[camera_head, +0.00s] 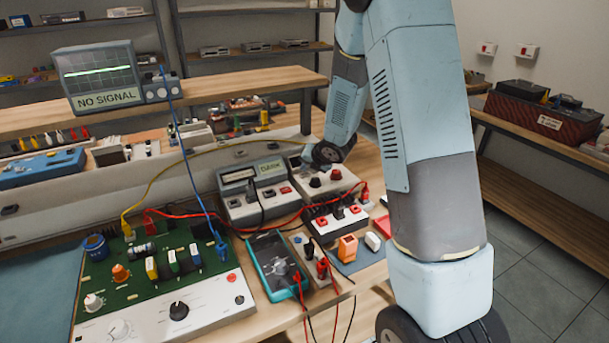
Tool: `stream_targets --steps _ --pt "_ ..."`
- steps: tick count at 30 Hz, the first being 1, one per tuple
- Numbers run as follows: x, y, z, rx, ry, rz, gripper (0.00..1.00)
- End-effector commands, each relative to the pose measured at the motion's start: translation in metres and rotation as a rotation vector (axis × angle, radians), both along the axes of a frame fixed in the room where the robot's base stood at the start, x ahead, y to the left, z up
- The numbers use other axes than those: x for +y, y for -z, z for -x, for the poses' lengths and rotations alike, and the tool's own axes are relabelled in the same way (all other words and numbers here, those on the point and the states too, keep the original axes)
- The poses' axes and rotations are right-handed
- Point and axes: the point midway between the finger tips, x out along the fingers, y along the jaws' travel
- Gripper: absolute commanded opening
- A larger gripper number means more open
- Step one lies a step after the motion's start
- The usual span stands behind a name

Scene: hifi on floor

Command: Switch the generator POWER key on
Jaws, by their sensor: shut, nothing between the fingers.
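A grey bench unit with two small displays (237,177) stands at the middle of the bench and looks like the generator. It has small keys on its sloped front, one with a red mark (286,190). I cannot read any POWER label or tell a key's on or off state. A second grey box with a black knob and a red knob (336,172) stands just to its right. My gripper (309,160) is shut and empty, at the end of my arm above the back of these boxes. Its fingertips are small and partly hidden, so contact cannot be told.
A scope reading NO SIGNAL (104,77) stands on the raised shelf. A green circuit board (150,260) lies front left, with yellow, red and blue leads crossing the bench. A teal multimeter (277,263) and a terminal block (338,219) lie in front of the boxes.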

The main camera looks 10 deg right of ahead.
Motion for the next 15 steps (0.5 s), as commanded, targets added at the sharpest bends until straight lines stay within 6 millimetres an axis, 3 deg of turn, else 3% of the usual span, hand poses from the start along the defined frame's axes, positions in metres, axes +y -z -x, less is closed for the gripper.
stream_targets --steps 15 --pt "-0.0001 0.0055 0.0005 0.002 0.001 0.0 0.0"
